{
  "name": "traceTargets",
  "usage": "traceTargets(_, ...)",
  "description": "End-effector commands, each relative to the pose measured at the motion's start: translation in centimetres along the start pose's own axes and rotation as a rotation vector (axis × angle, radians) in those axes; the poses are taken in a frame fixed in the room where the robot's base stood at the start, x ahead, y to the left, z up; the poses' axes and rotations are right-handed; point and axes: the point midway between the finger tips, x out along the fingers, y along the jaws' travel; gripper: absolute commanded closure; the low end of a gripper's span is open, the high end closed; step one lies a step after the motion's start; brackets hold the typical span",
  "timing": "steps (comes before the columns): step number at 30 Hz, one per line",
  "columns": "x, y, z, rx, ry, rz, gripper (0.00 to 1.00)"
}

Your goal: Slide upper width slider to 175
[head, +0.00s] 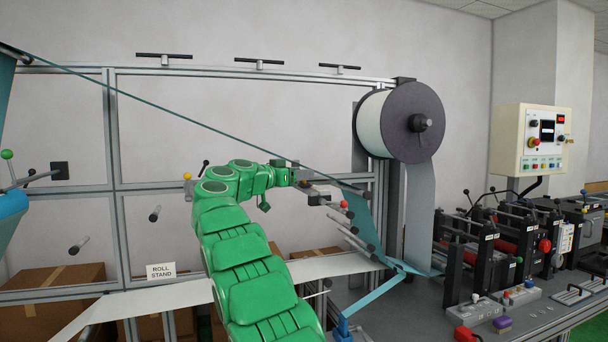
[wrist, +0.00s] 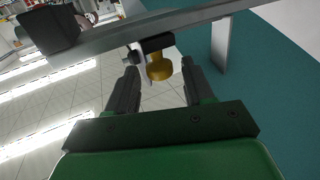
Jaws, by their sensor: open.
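My gripper (wrist: 160,68) is open in the wrist view, with one dark finger on each side of a yellow knob (wrist: 159,70). The knob sits on a small black block (wrist: 156,43) beside a grey metal rail (wrist: 185,18), which I take to be the upper width slider. I cannot tell whether the fingers touch the knob. In the head view my gripper (head: 317,193) is at the end of the green arm, near the teal web by the roll. The yellow knob is not clear there, and no scale reading of 175 is legible.
A large white roll (head: 385,124) with a dark flange stands just right of my gripper. A red ball knob (head: 344,204) and several rollers are close by. A teal web (head: 366,218) runs below the roll. A control box (head: 530,139) and machine units stand at the right.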

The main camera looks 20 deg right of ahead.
Motion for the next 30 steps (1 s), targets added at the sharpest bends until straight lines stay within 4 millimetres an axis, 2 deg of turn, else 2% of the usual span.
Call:
traceTargets(6, 1.8, 0.0, 0.0, 0.000, 0.000, 0.000, 0.48)
traceTargets(15, 2.0, 0.0, 0.0, 0.000, 0.001, 0.000, 0.48)
traceTargets(25, 2.0, 0.0, -0.1, 0.000, 0.002, -0.001, 0.99)
traceTargets(30, 2.0, 0.0, -0.1, 0.001, 0.003, -0.001, 1.00)
